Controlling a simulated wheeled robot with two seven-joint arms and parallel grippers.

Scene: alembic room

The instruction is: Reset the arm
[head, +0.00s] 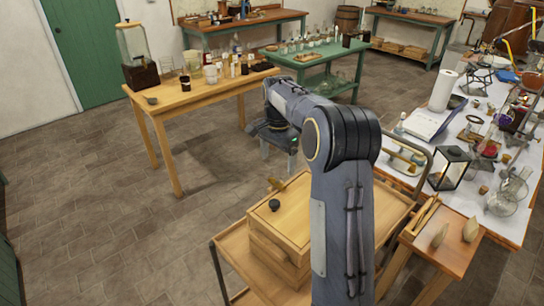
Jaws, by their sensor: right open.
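My right arm (340,200) rises from the bottom of the head view, bends at a dark elbow and reaches back to the left. My right gripper (278,163) hangs below the wrist, pointing down, with its two grey fingers apart and nothing visible between them. It appears over the open floor, between the wooden table (215,92) and the wooden cart (232,262). My left arm and gripper are not in view. The right arm hides part of the cart and the floor behind it.
A wooden box (285,215) with a dark knob sits on the cart. A crowded white-topped bench (400,175) with glassware and a lantern (449,168) stands at the right. A green table (318,60) stands behind. The tiled floor (110,215) at left is clear.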

